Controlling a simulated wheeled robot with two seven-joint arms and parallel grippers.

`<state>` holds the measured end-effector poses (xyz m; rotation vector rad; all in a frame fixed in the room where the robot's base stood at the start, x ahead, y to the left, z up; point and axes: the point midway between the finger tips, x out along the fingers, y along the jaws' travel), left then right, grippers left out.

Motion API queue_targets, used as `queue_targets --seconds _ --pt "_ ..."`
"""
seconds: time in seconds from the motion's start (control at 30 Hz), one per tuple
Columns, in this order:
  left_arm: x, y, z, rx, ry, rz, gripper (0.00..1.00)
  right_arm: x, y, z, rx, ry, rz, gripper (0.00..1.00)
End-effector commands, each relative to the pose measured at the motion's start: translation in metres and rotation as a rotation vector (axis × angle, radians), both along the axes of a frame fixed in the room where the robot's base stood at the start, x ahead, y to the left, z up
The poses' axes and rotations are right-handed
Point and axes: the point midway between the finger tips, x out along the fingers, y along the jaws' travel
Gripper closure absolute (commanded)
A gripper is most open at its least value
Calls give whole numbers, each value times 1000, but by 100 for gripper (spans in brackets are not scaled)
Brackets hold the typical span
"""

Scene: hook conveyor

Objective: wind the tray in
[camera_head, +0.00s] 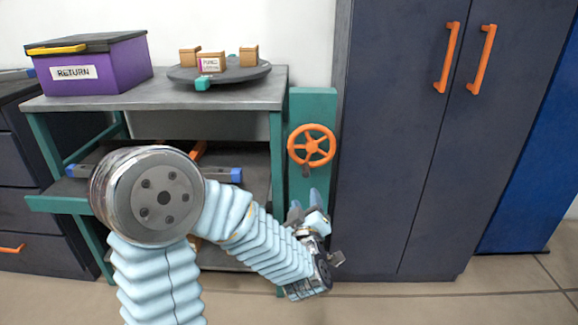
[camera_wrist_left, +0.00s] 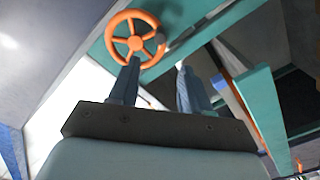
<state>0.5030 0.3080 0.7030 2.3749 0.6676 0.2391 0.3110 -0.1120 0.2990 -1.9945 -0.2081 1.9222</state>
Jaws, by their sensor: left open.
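An orange handwheel (camera_head: 311,145) with spokes and a dark knob (camera_head: 306,171) at its lower rim is mounted on a teal upright panel. In the left wrist view the handwheel (camera_wrist_left: 135,37) lies beyond the fingertips, with its knob (camera_wrist_left: 160,38) at the right rim. My left gripper (camera_head: 306,203) is open and empty below the wheel, fingers pointing up towards it. It also shows in the left wrist view (camera_wrist_left: 157,64), apart from the wheel. A teal-fronted tray or shelf (camera_head: 57,204) juts out at the bench's lower left; my arm hides much of it. My right gripper is not in view.
A purple RETURN box (camera_head: 95,70) and a dark round turntable (camera_head: 222,72) with small cardboard boxes stand on the grey benchtop (camera_head: 150,98). A tall dark cabinet (camera_head: 400,150) with orange handles stands close right of the wheel panel. Floor is clear at front right.

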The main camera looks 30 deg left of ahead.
Motion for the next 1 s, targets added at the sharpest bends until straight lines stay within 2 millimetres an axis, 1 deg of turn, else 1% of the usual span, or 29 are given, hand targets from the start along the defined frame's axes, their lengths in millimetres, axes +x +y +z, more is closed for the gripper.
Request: queue_targets --seconds 0.17,0.4,0.5,0.6,0.7,1.0 --pt "30 20 1 2 2 5 52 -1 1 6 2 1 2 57" --pt "77 48 1 4 3 4 52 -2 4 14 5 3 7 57" --pt "92 58 0 3 2 4 52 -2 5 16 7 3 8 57" --pt "102 64 0 4 2 3 52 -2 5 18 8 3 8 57" --pt "108 68 0 3 3 2 52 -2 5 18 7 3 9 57" --pt "110 69 0 3 2 1 52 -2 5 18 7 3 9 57"
